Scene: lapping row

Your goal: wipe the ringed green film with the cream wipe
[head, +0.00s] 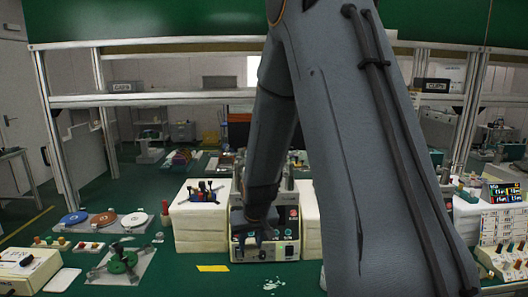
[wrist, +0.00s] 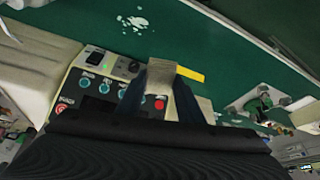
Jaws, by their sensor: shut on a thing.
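My gripper (head: 256,232) hangs in front of the control box in the head view. In the wrist view its dark fingers (wrist: 160,90) are shut on a tan-cream piece, the cream wipe (wrist: 159,70). The wipe is held above the box and cannot be made out in the head view. No ringed green film can be picked out in either view. A pale, broken patch (head: 272,284) lies on the green bench near the front edge, and also shows in the wrist view (wrist: 137,22); it looks whitish and I see no ring around it.
The control box (head: 286,252) stands between white stacks (head: 196,235). A yellow strip (head: 212,268) lies on the bench. At left are a tray of coloured discs (head: 105,220) and a green fixture (head: 122,262). Bench around the patch is clear.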

